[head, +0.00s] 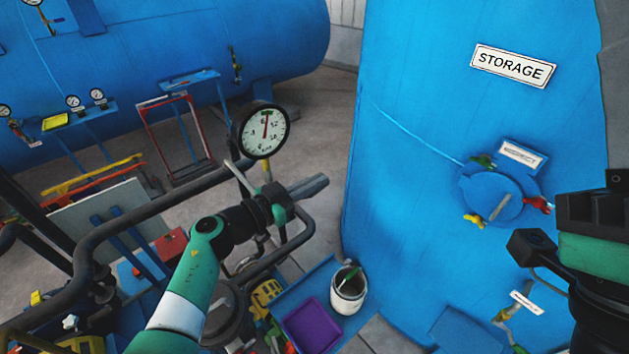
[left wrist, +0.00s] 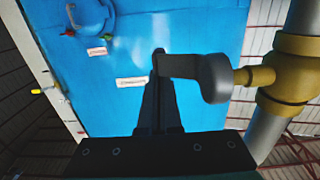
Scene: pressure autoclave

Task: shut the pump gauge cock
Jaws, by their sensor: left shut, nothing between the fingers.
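The pump gauge (head: 264,131) is a round white dial with a black rim, on a short brass stem (head: 267,170). A pale grey lever (head: 238,177) shows slanting beside the stem. In the left wrist view the brass cock body (left wrist: 287,75) sits on a grey pipe, and a dark grey handle (left wrist: 212,78) reaches left from it. My left gripper (head: 322,184) is shut and empty below and right of the dial. Its fingertips (left wrist: 158,54) overlap the handle's left end in the left wrist view; I cannot tell whether they touch. My right gripper (head: 527,247) is partly in view.
A blue storage tank (head: 420,130) stands at the right, with a round hatch (head: 497,197). Black curved pipes (head: 125,225) run at the left. A bucket (head: 348,292) and a purple tray (head: 312,326) stand low in the middle. Grey floor is open behind the gauge.

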